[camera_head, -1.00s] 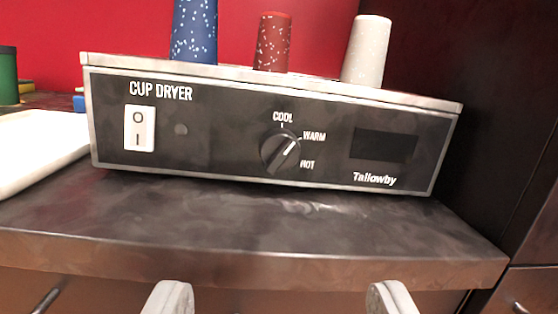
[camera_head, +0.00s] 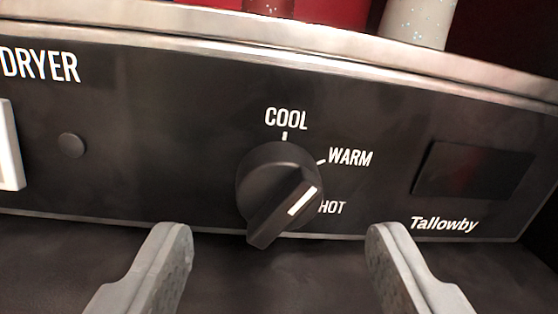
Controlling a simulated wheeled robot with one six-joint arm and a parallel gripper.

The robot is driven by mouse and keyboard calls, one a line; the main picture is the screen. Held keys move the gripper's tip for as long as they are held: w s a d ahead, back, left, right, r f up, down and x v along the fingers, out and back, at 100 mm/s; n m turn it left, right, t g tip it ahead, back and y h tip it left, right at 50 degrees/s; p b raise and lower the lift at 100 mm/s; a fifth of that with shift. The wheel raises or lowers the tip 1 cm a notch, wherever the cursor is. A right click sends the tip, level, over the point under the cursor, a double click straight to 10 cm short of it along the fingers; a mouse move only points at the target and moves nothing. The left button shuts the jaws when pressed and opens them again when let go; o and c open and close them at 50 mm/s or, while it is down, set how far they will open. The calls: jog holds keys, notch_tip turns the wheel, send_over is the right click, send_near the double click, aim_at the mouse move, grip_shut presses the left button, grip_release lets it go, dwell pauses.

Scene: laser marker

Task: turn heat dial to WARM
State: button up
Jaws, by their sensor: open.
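The black heat dial (camera_head: 277,190) sits on the dryer's front panel, with COOL above it, WARM at its upper right and HOT at its right. Its raised grip bar runs from lower left to upper right. The white pointer line (camera_head: 302,201) on the bar slants up and right, roughly toward the WARM tick (camera_head: 321,162). Angled perspective makes the exact alignment hard to judge. My gripper (camera_head: 278,238) is open and empty. Its two grey fingers stand wide apart, left and right of the dial and lower in the picture, with no visible contact.
The cup dryer (camera_head: 150,130) fills the view. A white switch (camera_head: 8,150) is at the left edge, a small round button (camera_head: 72,145) beside it, and a dark display (camera_head: 473,170) at right. Cups stand on top, including a white speckled one (camera_head: 418,22). The dark counter lies below.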

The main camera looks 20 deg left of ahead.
aim_at(279, 218)
jog(key=shift+x, duration=1.7)
jog(key=shift+c, duration=0.5)
jog(key=c, duration=0.9)
jog(key=shift+m, duration=2.8)
